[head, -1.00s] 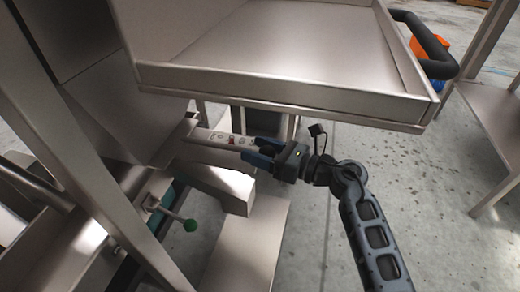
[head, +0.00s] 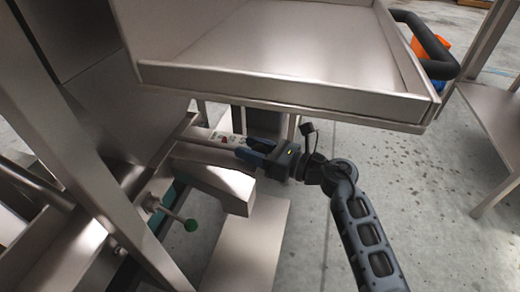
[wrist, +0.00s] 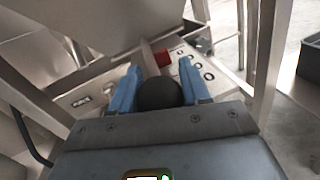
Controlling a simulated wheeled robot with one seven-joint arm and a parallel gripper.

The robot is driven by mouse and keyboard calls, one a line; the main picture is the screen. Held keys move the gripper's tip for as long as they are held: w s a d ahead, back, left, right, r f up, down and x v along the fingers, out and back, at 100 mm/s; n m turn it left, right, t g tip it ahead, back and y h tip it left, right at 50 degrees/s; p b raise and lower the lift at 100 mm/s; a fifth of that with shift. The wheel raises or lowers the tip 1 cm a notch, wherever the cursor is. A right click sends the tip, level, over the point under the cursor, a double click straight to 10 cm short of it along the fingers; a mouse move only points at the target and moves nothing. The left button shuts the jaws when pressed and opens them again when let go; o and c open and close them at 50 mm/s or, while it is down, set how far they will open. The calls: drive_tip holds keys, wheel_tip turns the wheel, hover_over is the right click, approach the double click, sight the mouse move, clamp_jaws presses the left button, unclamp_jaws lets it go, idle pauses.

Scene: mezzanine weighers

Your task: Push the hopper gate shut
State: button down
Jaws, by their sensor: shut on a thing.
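My gripper (head: 250,152) is below and behind the steel tray, at the end of the panel beside the hopper (head: 105,105). In the wrist view, my gripper's blue fingers (wrist: 160,82) are closed around a round black knob (wrist: 160,94). A pale flat bar (wrist: 149,60) shows just beyond the knob and runs toward the sloped hopper wall (wrist: 95,45). The knob seems to be the gate's handle. The gate plate itself is hidden, so how far it stands open cannot be told.
A steel tray (head: 285,95) overhangs my gripper. A button panel (head: 212,138) and red part (wrist: 162,57) lie close beyond the fingers.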

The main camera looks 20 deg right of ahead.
drive_tip(key=shift+x, duration=1.3)
drive_tip(key=shift+s+a, duration=0.15)
drive_tip(key=shift+a, duration=0.05)
drive_tip(key=c, duration=0.6)
unclamp_jaws()
drive_tip(key=shift+p+v, duration=0.65)
drive_tip(key=shift+v, duration=3.25)
